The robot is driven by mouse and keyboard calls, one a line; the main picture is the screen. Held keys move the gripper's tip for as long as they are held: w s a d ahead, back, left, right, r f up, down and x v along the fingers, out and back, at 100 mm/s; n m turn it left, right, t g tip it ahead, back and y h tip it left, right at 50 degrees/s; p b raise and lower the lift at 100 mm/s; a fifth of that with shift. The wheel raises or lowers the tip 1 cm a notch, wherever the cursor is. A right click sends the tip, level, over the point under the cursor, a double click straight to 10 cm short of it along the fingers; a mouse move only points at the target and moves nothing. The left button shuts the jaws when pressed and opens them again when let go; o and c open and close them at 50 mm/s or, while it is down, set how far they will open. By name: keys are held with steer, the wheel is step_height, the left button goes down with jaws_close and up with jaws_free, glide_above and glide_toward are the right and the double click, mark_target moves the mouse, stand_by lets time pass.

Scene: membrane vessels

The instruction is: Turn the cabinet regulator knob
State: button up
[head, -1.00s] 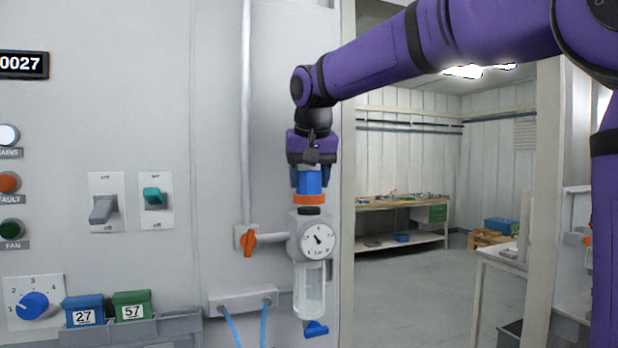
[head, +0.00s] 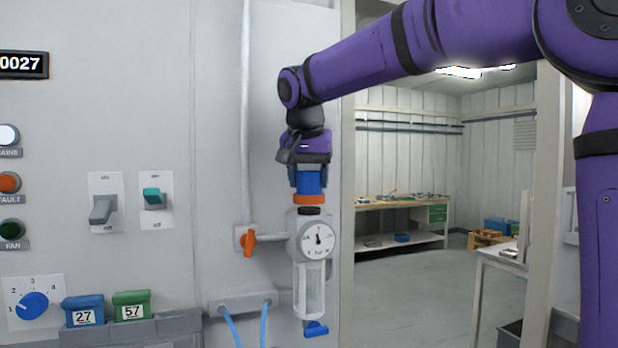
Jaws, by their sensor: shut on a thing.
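The cabinet regulator (head: 314,242) is mounted at the right edge of the grey cabinet front. My gripper (head: 308,176) points straight down from above and is shut on the blue knob.
An orange valve handle (head: 249,243) sits left of the regulator on the pipe. Two toggle switches (head: 104,208), a blue dial (head: 32,306) and blue (head: 84,311) and green (head: 131,306) numbered blocks are further left. An open doorway to a room with a workbench (head: 405,202) lies right.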

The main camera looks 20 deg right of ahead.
steer(key=o, duration=0.9)
